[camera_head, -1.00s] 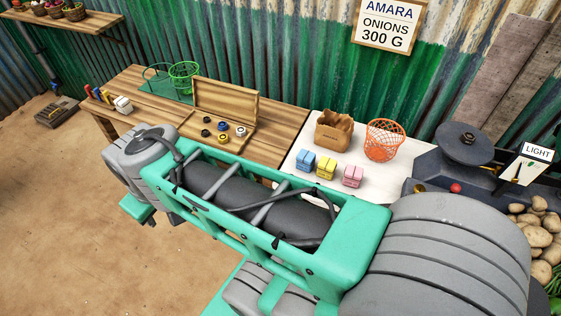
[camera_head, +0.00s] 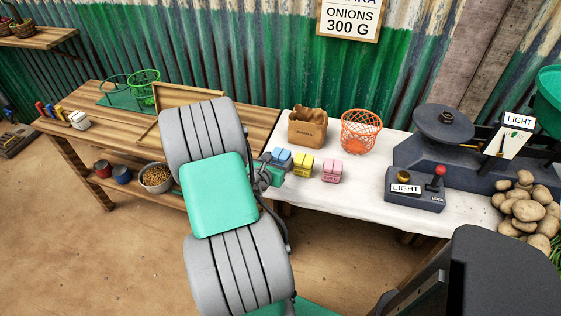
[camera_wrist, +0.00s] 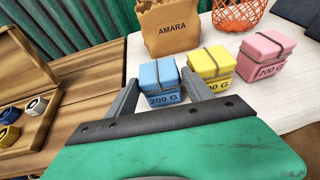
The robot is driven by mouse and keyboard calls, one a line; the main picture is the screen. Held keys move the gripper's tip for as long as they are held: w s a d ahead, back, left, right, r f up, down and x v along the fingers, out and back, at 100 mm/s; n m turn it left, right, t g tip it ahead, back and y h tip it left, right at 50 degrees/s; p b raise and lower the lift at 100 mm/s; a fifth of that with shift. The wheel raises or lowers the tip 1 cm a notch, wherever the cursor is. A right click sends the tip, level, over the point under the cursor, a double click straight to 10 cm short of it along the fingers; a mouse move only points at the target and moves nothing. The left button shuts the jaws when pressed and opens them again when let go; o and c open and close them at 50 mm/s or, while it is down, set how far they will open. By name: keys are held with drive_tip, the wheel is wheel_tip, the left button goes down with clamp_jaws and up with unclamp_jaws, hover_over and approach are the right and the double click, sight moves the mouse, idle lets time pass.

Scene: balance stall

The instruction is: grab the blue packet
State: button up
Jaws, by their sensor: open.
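The blue packet (camera_wrist: 160,76) is a small tied block marked 200 G on the white cloth, at the left of a row of packets. In the head view the blue packet (camera_head: 281,157) is partly hidden by my arm. My gripper (camera_wrist: 158,88) is open, its two fingers pointing toward the blue packet. The left finger is left of the packet; the right finger lies between the blue and the yellow packet in the picture. I cannot tell whether either finger touches it.
A yellow packet (camera_wrist: 212,65) stands close right of the blue one, with a pink packet (camera_wrist: 267,52) further right. Behind are a brown paper bag (camera_wrist: 172,30) marked AMARA and an orange basket (camera_head: 361,132). A wooden box (camera_wrist: 22,85) lies left. A scale (camera_head: 443,150) stands right.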

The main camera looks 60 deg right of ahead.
sight(278, 159)
drive_tip(key=x, duration=0.3)
drive_tip(key=shift+d+f, duration=0.1)
drive_tip(key=shift+f, duration=0.05)
drive_tip(key=shift+w, duration=0.1)
drive_tip(key=c, duration=1.2)
